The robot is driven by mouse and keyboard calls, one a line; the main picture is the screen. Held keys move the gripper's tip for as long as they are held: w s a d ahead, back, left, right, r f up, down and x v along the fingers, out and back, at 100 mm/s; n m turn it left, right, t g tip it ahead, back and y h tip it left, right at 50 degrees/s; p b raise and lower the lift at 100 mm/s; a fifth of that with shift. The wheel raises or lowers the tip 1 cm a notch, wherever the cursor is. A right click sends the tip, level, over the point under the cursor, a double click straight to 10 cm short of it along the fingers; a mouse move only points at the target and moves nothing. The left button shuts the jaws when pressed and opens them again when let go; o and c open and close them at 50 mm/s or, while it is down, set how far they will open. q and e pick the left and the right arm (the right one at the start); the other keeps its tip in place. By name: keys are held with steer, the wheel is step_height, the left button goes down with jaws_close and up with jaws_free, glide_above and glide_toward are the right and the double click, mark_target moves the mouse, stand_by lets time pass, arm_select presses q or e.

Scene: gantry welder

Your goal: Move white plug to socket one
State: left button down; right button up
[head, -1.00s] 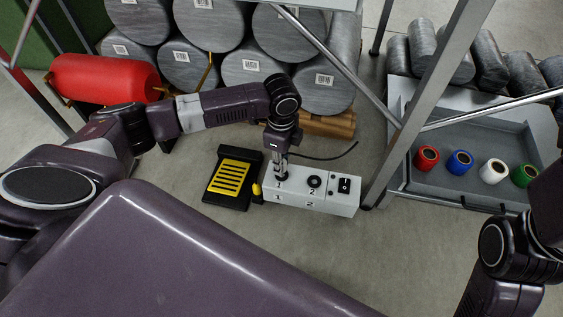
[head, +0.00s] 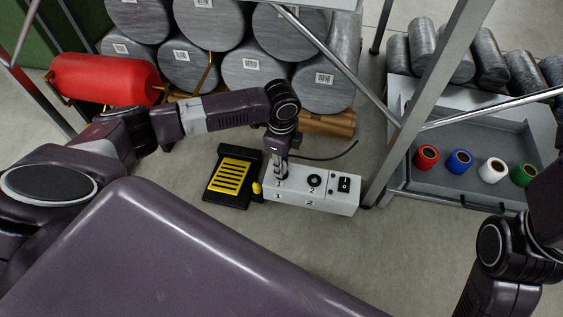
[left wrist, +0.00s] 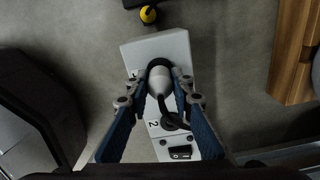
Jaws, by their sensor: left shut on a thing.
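The white plug (left wrist: 158,79) stands between the fingers of my left gripper in the left wrist view. My left gripper (head: 281,174) is shut on it, above the left end of the white socket box (head: 330,200). The plug is right over socket one, with a dark ring around it; I cannot tell how deep it sits. The fingers hide most of the plug in the head view. Socket two (head: 314,181) is empty, to the right. My right arm shows at the right edge of the head view, but its gripper is out of sight.
A black and yellow stand (head: 233,178) is left of the box. A dark cable (head: 330,157) runs behind it. A metal frame leg (head: 412,125) rises at the right, beside a grey tray (head: 440,190) with coloured spools. Large grey rolls (head: 255,65) and a red cylinder (head: 105,78) are behind.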

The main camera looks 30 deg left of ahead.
arm_select(q)
steer(key=shift+f, duration=0.55)
steer(key=c, duration=1.6)
jaws_free()
